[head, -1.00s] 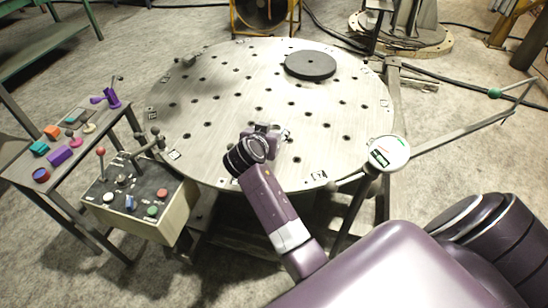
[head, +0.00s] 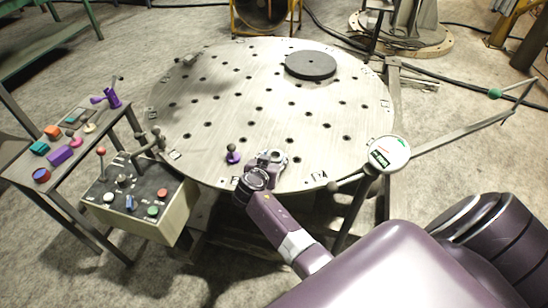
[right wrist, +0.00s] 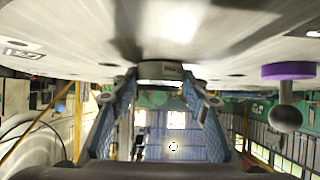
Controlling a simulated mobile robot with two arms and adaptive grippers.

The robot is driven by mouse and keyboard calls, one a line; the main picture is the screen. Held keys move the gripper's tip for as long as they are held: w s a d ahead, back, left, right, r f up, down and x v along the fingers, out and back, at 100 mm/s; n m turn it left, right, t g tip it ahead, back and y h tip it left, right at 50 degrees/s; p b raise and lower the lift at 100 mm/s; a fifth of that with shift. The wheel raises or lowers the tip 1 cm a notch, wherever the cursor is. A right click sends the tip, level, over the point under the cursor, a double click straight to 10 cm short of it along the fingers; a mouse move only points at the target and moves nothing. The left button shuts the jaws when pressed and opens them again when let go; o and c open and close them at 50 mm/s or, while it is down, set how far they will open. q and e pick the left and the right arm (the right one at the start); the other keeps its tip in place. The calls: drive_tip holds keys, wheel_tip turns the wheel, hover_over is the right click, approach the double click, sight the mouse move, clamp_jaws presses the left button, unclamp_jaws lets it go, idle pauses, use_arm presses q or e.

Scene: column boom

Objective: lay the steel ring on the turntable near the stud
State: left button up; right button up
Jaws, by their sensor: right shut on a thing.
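The large round turntable (head: 215,110) fills the middle of the head view. The stud (head: 232,155), a purple base with a grey ball on top, stands on the turntable just left of the gripper. It also shows in the right wrist view (right wrist: 288,95), apart from the ring. My left gripper is out of view.
A dark round disc (head: 311,65) lies on the far part of the turntable. A control box (head: 140,200) and a small table with coloured pieces (head: 62,155) stand left. A round white-faced gauge (head: 389,154) stands at the right front edge. The turntable's middle is clear.

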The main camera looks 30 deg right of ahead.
drive_tip(key=shift+f, duration=0.15)
drive_tip(key=o, duration=1.4)
drive_tip(key=shift+r, duration=0.35)
drive_tip(key=b+v, duration=0.1)
drive_tip(key=v, duration=0.6)
drive_tip(key=shift+s+a, duration=0.15)
drive_tip(key=shift+a, duration=0.05)
